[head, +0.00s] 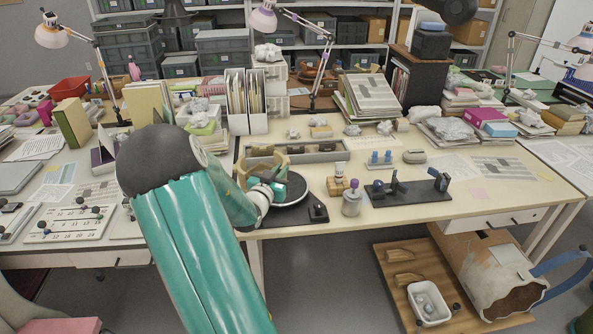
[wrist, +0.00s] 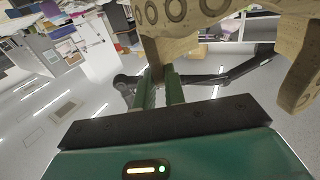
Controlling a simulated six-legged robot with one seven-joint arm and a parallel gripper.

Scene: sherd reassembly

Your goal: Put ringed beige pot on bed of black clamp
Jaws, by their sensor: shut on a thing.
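The ringed beige pot (head: 243,167) is partly hidden by my gripper in the head view. In the wrist view the pot (wrist: 190,14) fills the top, with a row of ring marks and a broken, open outline. My gripper (head: 277,180) is shut on a part of its wall; the green fingers (wrist: 160,84) reach up to it in the wrist view. The pot appears over or beside the dark round turntable (head: 291,190); I cannot tell whether they touch. The black clamp (head: 415,194) stands to the right, a flat black base with black uprights and a bluish part.
A jar with a brush (head: 351,204) stands between turntable and clamp. A grey compartment tray (head: 318,152) lies behind the turntable. The table right of the clamp is mostly clear, with flat papers.

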